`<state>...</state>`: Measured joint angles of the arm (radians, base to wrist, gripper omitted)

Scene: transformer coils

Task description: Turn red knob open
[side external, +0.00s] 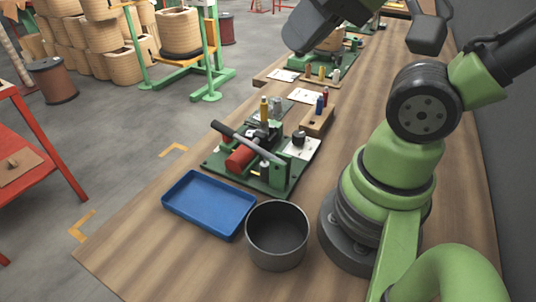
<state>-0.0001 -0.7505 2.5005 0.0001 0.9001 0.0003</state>
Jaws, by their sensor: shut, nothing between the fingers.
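A red cylindrical knob (241,158) sits at the front left of a green clamp fixture (279,184) on the wooden bench. A grey bar with a dark grip (222,128) runs slantwise across the fixture, just above and beside the red knob. How far the knob is turned I cannot tell. Dark parts of my arm show at the top, well above the fixture and apart from it. My gripper's fingers do not show in this view.
A blue tray (209,229) and a round grey bin (277,262) stand in front of the fixture. A white plate with a black knob (299,139) is at its right. Wooden blocks with coloured pegs (319,118) lie behind. The bench's front left is bare.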

